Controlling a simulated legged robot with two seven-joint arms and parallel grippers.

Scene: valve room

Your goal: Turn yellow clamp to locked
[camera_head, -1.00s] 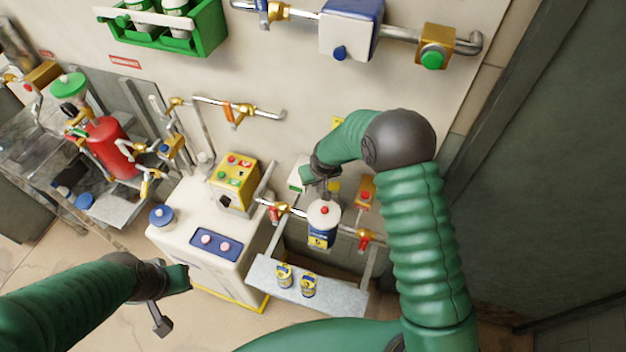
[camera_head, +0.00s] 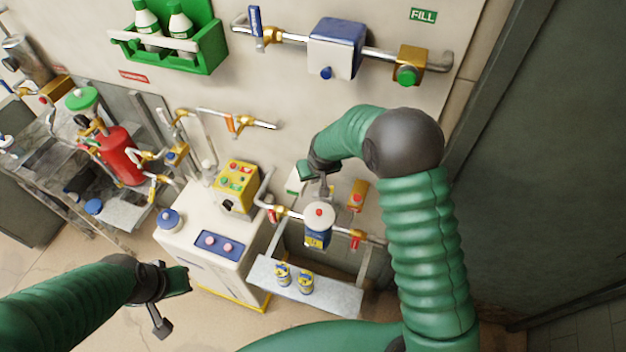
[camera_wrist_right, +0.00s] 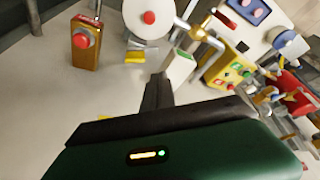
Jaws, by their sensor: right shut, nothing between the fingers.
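A small yellow piece (camera_wrist_right: 135,56), which may be the yellow clamp, shows in the right wrist view under the round white top of a canister (camera_wrist_right: 150,10). I cannot tell whether it is locked. The canister, white and blue with a red button, also shows in the head view (camera_head: 318,218) on a pipe near the wall. My right gripper (camera_head: 323,190) is shut and empty, just behind the canister; its fingers also show in the wrist view (camera_wrist_right: 158,88), apart from the yellow piece. My left gripper (camera_head: 163,328) hangs at the lower left, away from everything; its jaw state is unclear.
A gold box with a red button (camera_head: 357,195) stands right of the canister. A white cabinet (camera_head: 190,240) with a yellow button box (camera_head: 235,185) stands left. A low shelf (camera_head: 335,294) holds two small cans. Pipes with red-handled valves flank the canister.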

